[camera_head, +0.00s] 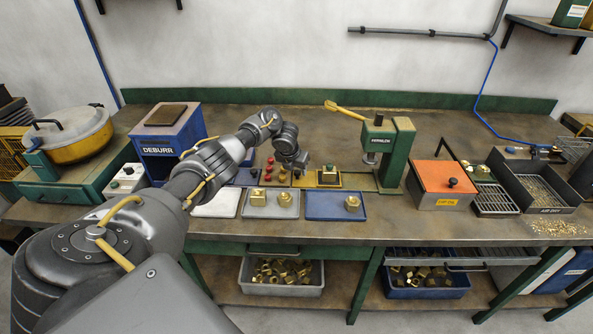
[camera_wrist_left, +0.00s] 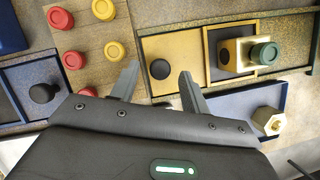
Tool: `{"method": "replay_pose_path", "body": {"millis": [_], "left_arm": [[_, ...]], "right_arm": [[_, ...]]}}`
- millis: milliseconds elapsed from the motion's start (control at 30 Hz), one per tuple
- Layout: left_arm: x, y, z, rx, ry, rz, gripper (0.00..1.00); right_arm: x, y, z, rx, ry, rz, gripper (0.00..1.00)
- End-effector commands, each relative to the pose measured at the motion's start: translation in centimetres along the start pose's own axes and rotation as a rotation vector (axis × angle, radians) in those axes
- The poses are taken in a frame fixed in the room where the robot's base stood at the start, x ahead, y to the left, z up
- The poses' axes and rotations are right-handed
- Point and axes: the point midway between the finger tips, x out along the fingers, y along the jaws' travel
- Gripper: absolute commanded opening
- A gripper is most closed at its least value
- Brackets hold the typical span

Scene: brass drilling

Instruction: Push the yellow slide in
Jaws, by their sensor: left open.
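The yellow slide (camera_wrist_left: 180,52) shows in the left wrist view as a flat plate with a black knob (camera_wrist_left: 160,69) near its left end. A dark nest in it holds a brass block (camera_wrist_left: 230,54) with a green plug (camera_wrist_left: 264,54). In the head view the slide (camera_head: 354,183) lies on the bench, left of the green press (camera_head: 395,152). My left gripper (camera_head: 298,172) is open and empty over the slide's left end. In the wrist view its fingertips (camera_wrist_left: 159,82) stand either side of the knob; contact cannot be told. My right gripper is out of view.
Red and yellow buttons or plugs (camera_wrist_left: 88,32) sit on a board just left of the slide. A blue tray (camera_head: 322,206) and a grey tray (camera_head: 284,208) with brass parts lie in front. The blue deburr box (camera_head: 168,140) stands further left.

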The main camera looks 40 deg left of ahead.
Motion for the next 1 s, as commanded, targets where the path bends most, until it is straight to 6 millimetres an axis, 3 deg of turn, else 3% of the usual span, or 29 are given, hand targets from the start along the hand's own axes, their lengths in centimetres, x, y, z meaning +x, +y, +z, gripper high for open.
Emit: {"method": "replay_pose_path", "body": {"millis": [133, 433, 800, 1000], "left_arm": [[0.98, -0.06, -0.03, 0.002, 0.000, 0.000, 0.46], [1.19, -0.02, -0.02, 0.002, -0.001, 0.001, 0.46], [1.17, -0.01, -0.01, 0.002, -0.001, 0.001, 0.00], [1.14, 0.04, -0.02, 0.000, -0.001, 0.002, 0.00]], "right_arm": [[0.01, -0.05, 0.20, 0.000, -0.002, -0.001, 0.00], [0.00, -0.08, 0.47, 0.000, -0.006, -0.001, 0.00], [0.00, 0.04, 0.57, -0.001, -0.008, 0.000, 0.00], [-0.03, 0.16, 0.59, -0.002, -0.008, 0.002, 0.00]]}}
